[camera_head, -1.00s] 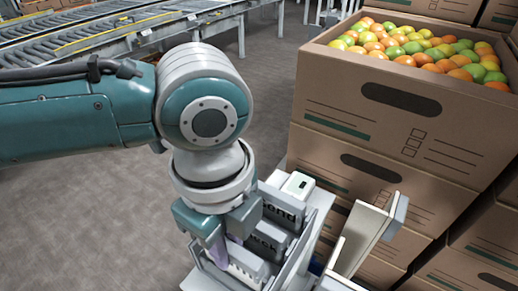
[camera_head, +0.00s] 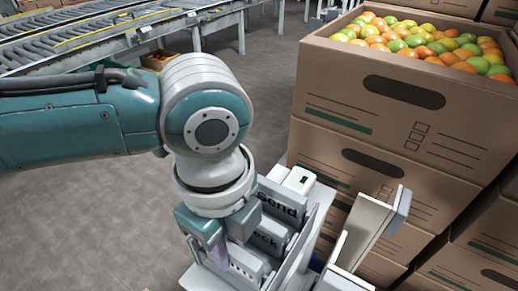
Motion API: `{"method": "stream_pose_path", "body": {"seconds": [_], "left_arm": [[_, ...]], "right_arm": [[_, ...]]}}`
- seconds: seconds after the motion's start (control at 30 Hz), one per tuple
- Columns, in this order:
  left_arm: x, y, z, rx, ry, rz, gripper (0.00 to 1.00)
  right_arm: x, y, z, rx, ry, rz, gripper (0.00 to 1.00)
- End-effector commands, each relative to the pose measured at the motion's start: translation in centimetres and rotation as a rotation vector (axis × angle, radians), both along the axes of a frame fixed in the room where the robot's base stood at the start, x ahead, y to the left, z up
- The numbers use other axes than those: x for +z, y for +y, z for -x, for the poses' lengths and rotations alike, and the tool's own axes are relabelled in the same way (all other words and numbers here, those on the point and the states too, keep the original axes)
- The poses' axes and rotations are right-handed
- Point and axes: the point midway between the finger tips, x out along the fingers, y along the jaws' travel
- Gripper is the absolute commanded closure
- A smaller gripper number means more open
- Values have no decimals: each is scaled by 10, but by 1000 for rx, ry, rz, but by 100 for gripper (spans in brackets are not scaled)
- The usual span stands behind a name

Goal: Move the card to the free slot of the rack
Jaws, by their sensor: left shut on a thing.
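My left gripper (camera_head: 232,234) points down over the grey rack (camera_head: 298,254). It is shut on a thin pale purple card (camera_head: 240,254), of which only a part shows between and below the fingers. The card's lower end is at the front part of the rack; I cannot tell whether it is inside a slot. The rack has stepped dark label plates: one reads "Send" (camera_head: 283,208), and one in front of it ends in "ck" (camera_head: 268,240). The gripper hides part of the rack.
A small white device (camera_head: 299,180) sits behind the rack. A tilted beige panel (camera_head: 362,236) stands at its right. A roller conveyor (camera_head: 110,40) runs at the back left.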

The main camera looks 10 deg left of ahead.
Motion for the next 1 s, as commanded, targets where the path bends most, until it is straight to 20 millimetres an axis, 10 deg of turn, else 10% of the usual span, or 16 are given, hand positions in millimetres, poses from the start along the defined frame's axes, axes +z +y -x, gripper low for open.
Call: {"method": "stream_pose_path", "body": {"seconds": [0.63,0.67,1.0], "left_arm": [[-14,0,0,-1,0,0,100],[-14,0,0,-1,0,0,75],[-14,0,0,0,0,0,44]], "right_arm": [[-7,0,0,0,0,0,39],[-7,0,0,0,0,0,39],[-7,0,0,-1,0,0,39]]}}
